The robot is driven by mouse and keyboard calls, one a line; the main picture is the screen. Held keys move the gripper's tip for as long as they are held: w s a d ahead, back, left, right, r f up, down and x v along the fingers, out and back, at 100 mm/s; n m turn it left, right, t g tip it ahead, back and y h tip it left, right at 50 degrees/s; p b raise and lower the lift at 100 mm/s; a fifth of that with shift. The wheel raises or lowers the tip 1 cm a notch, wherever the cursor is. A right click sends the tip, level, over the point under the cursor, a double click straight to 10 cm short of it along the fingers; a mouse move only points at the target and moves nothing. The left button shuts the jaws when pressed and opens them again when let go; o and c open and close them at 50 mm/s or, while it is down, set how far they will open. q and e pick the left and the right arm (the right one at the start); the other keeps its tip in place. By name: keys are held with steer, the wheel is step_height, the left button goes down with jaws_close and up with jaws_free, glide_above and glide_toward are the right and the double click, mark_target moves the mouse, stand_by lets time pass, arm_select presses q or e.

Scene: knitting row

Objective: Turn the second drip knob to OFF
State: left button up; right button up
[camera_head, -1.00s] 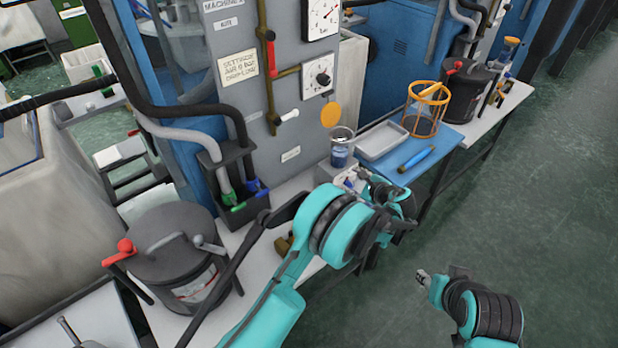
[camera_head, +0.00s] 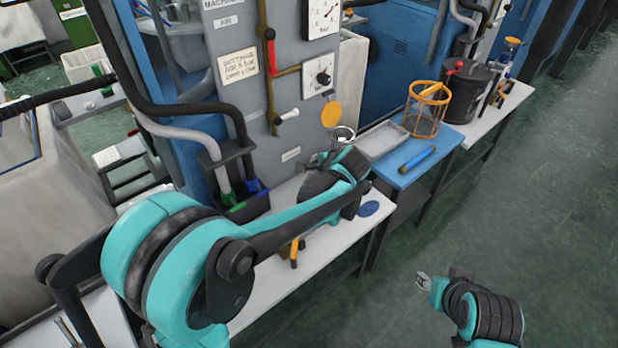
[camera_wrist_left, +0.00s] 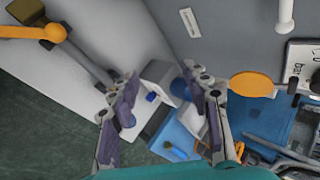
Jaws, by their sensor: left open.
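A black round knob on a white plate (camera_head: 318,77) is on the grey machine panel (camera_head: 285,165), below the pressure gauge (camera_head: 322,16). I cannot read its setting. An orange disc (camera_head: 331,115) sits below it and also shows in the left wrist view (camera_wrist_left: 252,84). My left gripper (camera_head: 345,158) is low in front of the panel, by a clear cup (camera_head: 343,134). In the wrist view its fingers (camera_wrist_left: 165,112) are spread and empty. A pale box with a small blue part (camera_wrist_left: 152,97) lies beyond, between them. My right gripper (camera_head: 424,281) is over the floor, away from the panel; its fingers are too small to judge.
A white lever (camera_head: 288,116) sticks out of the panel. A blue disc (camera_head: 369,208) is at the white bench's edge. The floor at right is clear.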

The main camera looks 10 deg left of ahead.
arm_select(q)
steer(key=shift+n+h, duration=0.3)
steer(key=shift+n, duration=0.6)
steer(key=s, duration=0.1)
steer(key=s+a+r, duration=0.1)
steer(key=s, duration=0.2)
steer(key=shift+a+r, duration=0.3)
steer(key=shift+a, duration=0.05)
